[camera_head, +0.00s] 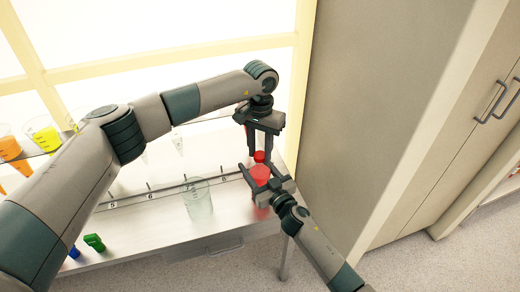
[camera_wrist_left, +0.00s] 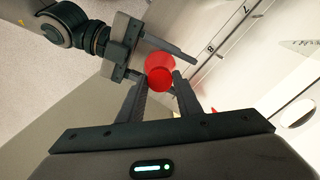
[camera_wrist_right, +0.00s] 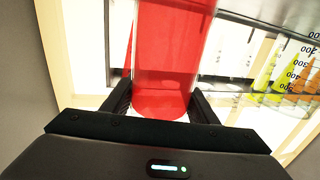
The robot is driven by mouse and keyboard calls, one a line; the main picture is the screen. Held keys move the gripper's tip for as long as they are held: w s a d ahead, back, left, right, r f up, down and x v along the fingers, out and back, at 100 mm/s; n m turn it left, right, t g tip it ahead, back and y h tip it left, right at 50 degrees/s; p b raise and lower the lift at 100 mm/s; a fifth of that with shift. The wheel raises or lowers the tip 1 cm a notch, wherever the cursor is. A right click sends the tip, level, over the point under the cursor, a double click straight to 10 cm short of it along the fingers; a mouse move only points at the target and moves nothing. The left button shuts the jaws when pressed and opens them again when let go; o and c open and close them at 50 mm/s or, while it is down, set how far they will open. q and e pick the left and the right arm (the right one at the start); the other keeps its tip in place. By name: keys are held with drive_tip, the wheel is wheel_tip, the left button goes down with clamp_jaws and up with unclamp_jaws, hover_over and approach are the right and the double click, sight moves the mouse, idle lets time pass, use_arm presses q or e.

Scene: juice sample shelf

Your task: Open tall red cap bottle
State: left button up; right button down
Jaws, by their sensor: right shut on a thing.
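The tall bottle holds red liquid (camera_head: 260,174) and stands near the right end of the shelf. Its red cap (camera_head: 259,156) is on top in the head view; the cap also shows in the left wrist view (camera_wrist_left: 160,79). My right gripper (camera_head: 267,190) is shut on the bottle body from the front right. In the right wrist view the red body (camera_wrist_right: 168,60) fills the space between the fingers. My left gripper (camera_head: 260,150) points down over the cap with its fingers apart. In the left wrist view the cap lies near the gap between its fingertips (camera_wrist_left: 160,80), with no clear grip.
A clear beaker (camera_head: 198,196) stands left of the bottle on the numbered shelf (camera_head: 135,215). Orange (camera_head: 9,146) and yellow (camera_head: 44,136) vessels stand at the far left. A green item (camera_head: 94,242) lies near the front left. A beige cabinet (camera_head: 390,100) rises on the right.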

use_arm(q)
drive_tip(key=c, duration=0.4)
drive_tip(key=shift+o, duration=0.2)
